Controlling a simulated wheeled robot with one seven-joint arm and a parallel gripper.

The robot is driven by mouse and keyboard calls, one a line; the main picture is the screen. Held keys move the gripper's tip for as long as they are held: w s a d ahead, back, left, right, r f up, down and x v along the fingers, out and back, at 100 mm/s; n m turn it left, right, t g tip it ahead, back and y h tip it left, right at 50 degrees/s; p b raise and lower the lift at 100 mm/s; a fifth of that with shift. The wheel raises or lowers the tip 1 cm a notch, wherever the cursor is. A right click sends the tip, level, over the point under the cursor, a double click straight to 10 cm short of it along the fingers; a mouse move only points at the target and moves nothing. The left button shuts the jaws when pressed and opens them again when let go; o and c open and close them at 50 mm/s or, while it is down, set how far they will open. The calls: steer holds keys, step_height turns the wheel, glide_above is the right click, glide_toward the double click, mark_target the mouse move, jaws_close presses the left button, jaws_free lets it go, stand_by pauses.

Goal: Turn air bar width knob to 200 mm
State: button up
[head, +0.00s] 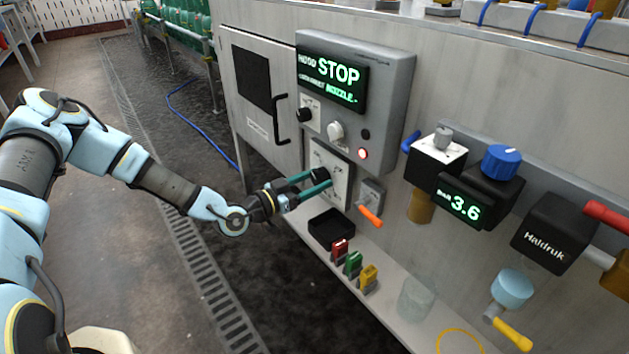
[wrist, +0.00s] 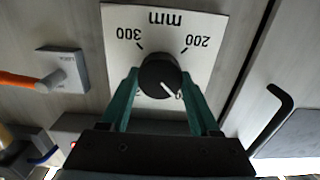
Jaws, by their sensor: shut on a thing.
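The air bar width knob is a round black knob (head: 319,175) on a white plate (head: 341,187) below the control box. In the wrist view the knob (wrist: 160,77) appears upside down, with "mm", 300 and 200 printed on its plate (wrist: 190,22). Its white pointer line faces the lower right of that picture, off the 200 mark at upper right. My gripper (head: 322,181) has its green fingers on either side of the knob and is shut on it. In the wrist view the gripper (wrist: 160,82) hides the plate's lower part.
The control box (head: 395,85) above shows "STOP" and has a lit red button (head: 362,154). An orange-handled switch (head: 370,215) sits just right of the plate. A black tray (head: 331,229) and red, green and yellow clips stand below. A cabinet door handle (head: 281,119) is at left.

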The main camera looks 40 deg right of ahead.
steer(key=shift+c, duration=0.9)
steer(key=n+b, duration=0.1)
steer(key=n, duration=0.3)
steer(key=shift+f+n+b, duration=0.15)
steer(key=shift+n+b, duration=0.15)
steer(key=shift+b, duration=0.1)
steer(key=n+b, duration=0.1)
steer(key=n, duration=0.3)
steer(key=shift+w+n, duration=0.1)
steer(key=shift+n, duration=0.2)
steer(key=n+b, duration=0.1)
steer(key=n, duration=0.3)
steer(key=shift+n, duration=0.3)
steer(key=shift+n+b, duration=0.75)
steer(key=shift+n, duration=1.35)
